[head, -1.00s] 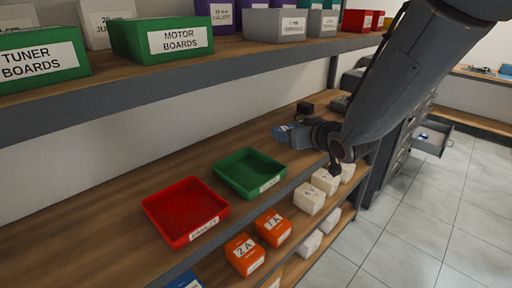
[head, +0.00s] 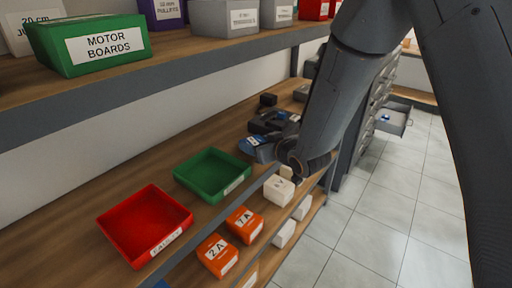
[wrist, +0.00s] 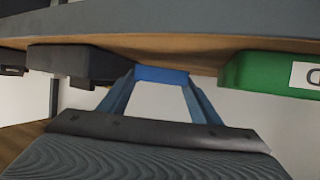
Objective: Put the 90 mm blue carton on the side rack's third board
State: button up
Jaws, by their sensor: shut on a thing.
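The blue carton (head: 255,145), with a pale label, is at the end of my arm over the middle wooden board, just behind the green tray. In the wrist view the blue carton (wrist: 162,75) shows as a small blue face between the fingertips. My gripper (wrist: 160,82) is shut on it. In the head view my arm's wrist partly covers the gripper. I cannot tell whether the carton touches the board. I cannot make out the side rack's third board with certainty in these frames.
A green tray (head: 212,173) and a red tray (head: 146,224) stand on the board. Dark devices (head: 268,122) lie behind the carton. Orange boxes (head: 244,223) and white boxes (head: 279,188) sit lower. An open drawer (head: 393,120) juts out right. The tiled floor (head: 375,225) is clear.

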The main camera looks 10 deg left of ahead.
jog(key=shift+f, duration=0.9)
jog(key=shift+f, duration=0.15)
jog(key=o, duration=1.1)
jog(key=shift+o, duration=0.2)
